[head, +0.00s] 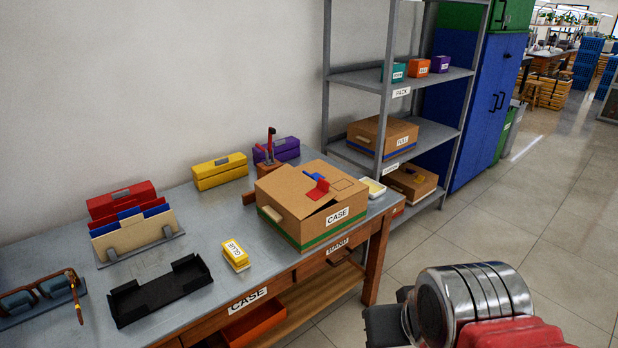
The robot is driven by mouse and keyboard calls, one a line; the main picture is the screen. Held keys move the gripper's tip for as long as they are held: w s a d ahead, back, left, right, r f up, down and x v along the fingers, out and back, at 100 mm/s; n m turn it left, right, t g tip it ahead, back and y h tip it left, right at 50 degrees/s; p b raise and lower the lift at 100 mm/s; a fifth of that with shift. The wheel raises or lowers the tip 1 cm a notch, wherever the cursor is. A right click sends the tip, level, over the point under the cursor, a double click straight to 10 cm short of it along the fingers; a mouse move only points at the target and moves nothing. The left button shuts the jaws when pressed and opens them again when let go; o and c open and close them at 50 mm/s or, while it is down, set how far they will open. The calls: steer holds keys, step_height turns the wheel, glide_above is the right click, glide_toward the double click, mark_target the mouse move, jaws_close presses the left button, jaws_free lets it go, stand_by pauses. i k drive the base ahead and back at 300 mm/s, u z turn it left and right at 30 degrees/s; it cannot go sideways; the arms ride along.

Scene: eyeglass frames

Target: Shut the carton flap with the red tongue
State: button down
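A brown carton (343,231) labelled CASE, with a green stripe low on its side, stands at the right end of the workbench. A small blue piece (313,176) lies on the top behind the tongue. My gripper (385,322) is at the bottom right, over the floor, well apart from the carton. Its dark finger end is partly hidden by my metal wrist.
The workbench (215,238) also holds a yellow GLUE box (235,255), a black tray (160,290), eyeglass frames (45,292), a red case (122,200) and a tool holder (269,168). A shelf rack (383,80) stands behind right. Floor at right is clear.

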mark_target(299, 194)
steer(key=u, duration=0.55)
steer(key=i, duration=0.9)
steer(key=u, duration=0.55)
